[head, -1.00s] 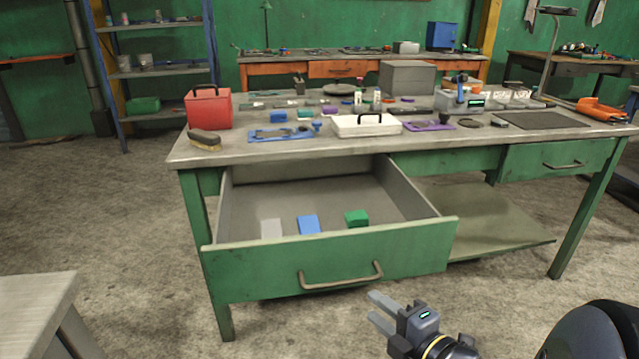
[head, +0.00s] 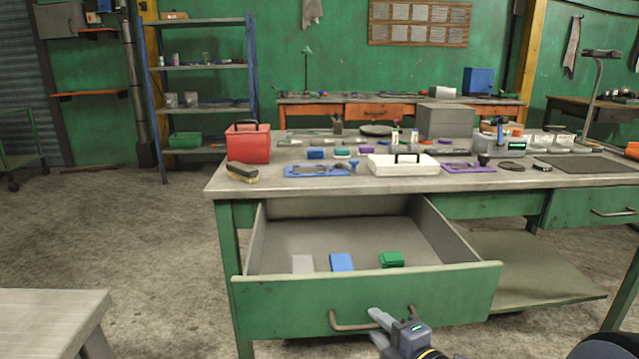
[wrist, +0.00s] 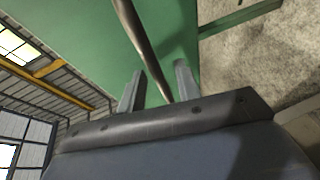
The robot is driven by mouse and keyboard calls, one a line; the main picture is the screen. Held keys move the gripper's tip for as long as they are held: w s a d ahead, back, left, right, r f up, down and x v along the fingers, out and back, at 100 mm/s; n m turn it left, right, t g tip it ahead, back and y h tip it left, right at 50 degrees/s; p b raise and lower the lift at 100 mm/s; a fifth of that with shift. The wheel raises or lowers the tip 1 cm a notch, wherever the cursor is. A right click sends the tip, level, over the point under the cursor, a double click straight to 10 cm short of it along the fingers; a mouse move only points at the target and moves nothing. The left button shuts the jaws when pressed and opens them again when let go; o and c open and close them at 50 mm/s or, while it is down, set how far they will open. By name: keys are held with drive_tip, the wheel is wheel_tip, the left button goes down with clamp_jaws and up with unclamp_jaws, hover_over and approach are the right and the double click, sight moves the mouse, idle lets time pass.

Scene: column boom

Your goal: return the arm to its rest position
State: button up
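My gripper (head: 375,325) shows at the bottom of the head view, in front of the open drawer (head: 450,290) of the green workbench. Its two fingers stand apart with nothing held; they also show in the wrist view (wrist: 160,88). In the head view its fingertips overlap the right part of the drawer handle (head: 345,325). In the wrist view the handle (wrist: 140,38) passes beyond the fingers; I cannot tell the gap. A grey block (head: 302,264), a blue block (head: 342,262) and a green block (head: 391,259) lie in the drawer. Most of my arm is out of view.
The benchtop (head: 230,186) carries a red box (head: 248,147), a brush (head: 242,172), a white case (head: 403,166) and several small tools. A grey table (head: 45,312) stands at the lower left. Concrete floor (head: 130,240) is clear left of the bench.

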drive_tip(key=shift+w+a, duration=0.3)
drive_tip(key=shift+w, duration=0.2)
